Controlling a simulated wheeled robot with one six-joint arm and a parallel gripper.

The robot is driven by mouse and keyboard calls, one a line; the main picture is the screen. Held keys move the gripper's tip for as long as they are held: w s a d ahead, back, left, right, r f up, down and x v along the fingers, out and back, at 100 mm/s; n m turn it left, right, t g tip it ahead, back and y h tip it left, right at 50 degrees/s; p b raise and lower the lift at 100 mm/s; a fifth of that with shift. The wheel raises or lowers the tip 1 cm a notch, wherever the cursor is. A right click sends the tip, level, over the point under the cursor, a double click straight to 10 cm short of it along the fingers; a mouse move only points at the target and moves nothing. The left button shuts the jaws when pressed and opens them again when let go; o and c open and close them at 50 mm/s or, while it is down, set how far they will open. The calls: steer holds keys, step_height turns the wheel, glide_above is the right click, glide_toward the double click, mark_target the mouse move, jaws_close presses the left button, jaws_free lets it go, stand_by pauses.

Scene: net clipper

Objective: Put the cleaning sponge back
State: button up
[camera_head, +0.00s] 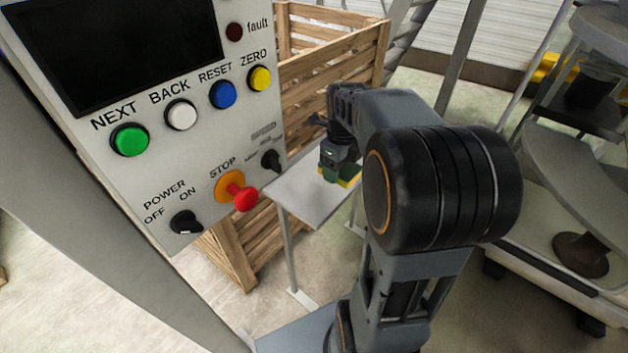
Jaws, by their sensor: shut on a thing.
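The cleaning sponge (350,175), yellow with a green top, is at the small grey table by the wooden crate. My gripper (338,168) is above it, pointing down, and shut on the sponge. The sponge is at or just above the surface of the small table (305,192); I cannot tell whether it touches. My arm hides the right part of the table and some of the sponge's surroundings.
A control panel (205,150) with coloured buttons and a red stop knob (244,199) stands close on the left. A slatted wooden crate (325,68) is behind the table. Machinery on a wheeled base (560,275) stands on the right. The left part of the table is bare.

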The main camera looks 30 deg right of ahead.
glide_above(316, 188)
step_height(316, 188, down, 7)
steer(key=shift+b, duration=0.35)
steer(key=shift+f, duration=1.55)
steer(key=shift+f, duration=0.1)
steer(key=shift+f+b, duration=0.15)
steer(key=shift+b, duration=0.15)
steer(key=o, duration=1)
steer(key=shift+c, duration=0.2)
step_height(316, 188, up, 12)
steer(key=p, duration=0.2)
steer(key=shift+r, duration=0.25)
steer(key=shift+a, duration=0.1)
